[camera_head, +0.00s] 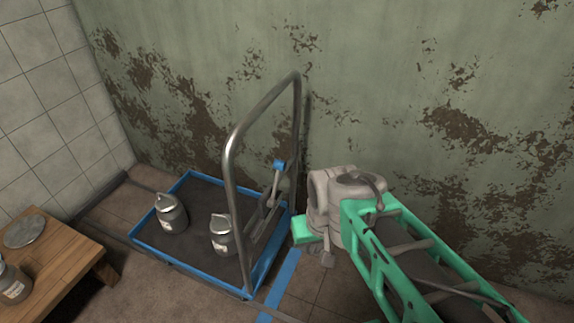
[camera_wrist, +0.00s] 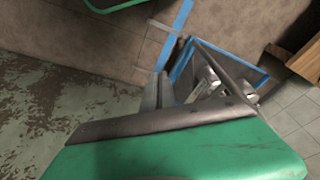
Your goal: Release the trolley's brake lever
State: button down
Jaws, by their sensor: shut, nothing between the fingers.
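The trolley (camera_head: 186,262) has a blue-edged dark deck and a tall bent metal handle (camera_head: 232,165). The brake lever (camera_head: 279,166), a thin metal rod with a blue end, stands slightly tilted at the handle end of the deck. My gripper (camera_head: 304,232) is low, just right of the trolley and to the right of and below the lever's blue end, apart from it. It is shut and empty; my wrist partly hides it. In the wrist view my gripper (camera_wrist: 158,90) points towards the trolley's blue edge (camera_wrist: 185,60). I cannot make out the lever clearly there.
Two metal milk cans (camera_head: 172,214) (camera_head: 222,240) stand on the deck. A wooden table (camera_head: 62,262) with another can (camera_head: 12,285) is at the left. Blue tape (camera_head: 280,285) marks the floor beside the trolley. A peeling green wall (camera_head: 380,100) stands close behind.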

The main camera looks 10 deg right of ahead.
jog(key=w+a+f+m+t+y+b, duration=0.1)
jog(key=w+f+m+t+y, duration=0.2)
jog(key=w, duration=0.5)
jog(key=m+t+y+b, duration=0.2)
jog(key=m+t+y, duration=0.2)
jog(key=m+t, duration=0.7)
send_near(276, 184)
jog(key=w+d+r+m+g, duration=0.2)
jog(key=w+d+r, duration=0.2)
jog(key=w+d, duration=0.3)
jog(key=shift+s+d+r+n, duration=0.1)
jog(key=shift+s+d+n, duration=0.3)
jog(key=shift+d, duration=0.3)
jog(key=w+a+b, duration=0.3)
jog(key=w+a, duration=0.3)
jog(key=a, duration=0.1)
jog(key=shift+a, duration=0.2)
